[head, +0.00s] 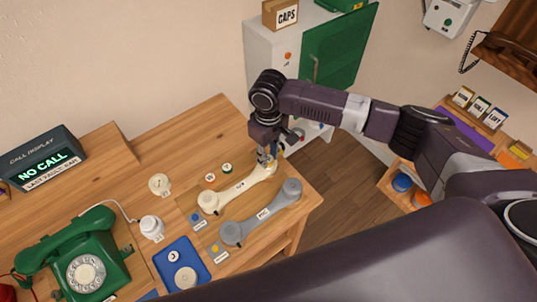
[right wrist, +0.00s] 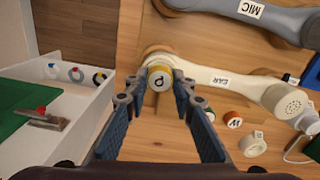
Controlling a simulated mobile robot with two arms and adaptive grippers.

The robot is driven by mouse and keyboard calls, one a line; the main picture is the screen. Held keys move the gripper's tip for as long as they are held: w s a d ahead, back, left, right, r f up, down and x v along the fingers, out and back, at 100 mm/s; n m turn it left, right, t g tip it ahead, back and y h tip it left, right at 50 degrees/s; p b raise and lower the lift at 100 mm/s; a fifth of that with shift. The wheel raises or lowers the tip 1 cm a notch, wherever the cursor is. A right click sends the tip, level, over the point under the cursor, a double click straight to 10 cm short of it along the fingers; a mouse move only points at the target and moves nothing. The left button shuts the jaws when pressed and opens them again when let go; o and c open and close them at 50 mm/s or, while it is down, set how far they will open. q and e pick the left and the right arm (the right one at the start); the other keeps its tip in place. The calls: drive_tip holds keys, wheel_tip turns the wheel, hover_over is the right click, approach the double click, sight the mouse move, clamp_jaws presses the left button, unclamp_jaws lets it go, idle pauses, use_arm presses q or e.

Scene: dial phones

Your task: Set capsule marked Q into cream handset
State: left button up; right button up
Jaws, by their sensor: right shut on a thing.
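My left gripper is not in view.
A grey handset (head: 262,213) marked MIC lies alongside the cream one. An orange capsule (head: 210,178) and a green capsule (head: 227,168) lie close behind. A green dial phone (head: 85,262) and a blue tray (head: 165,254) are to the left. A white cabinet (head: 263,60) stands beyond.

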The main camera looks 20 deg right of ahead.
drive_tip(key=o, duration=1.1)
wheel_tip(320, 180, up, 12)
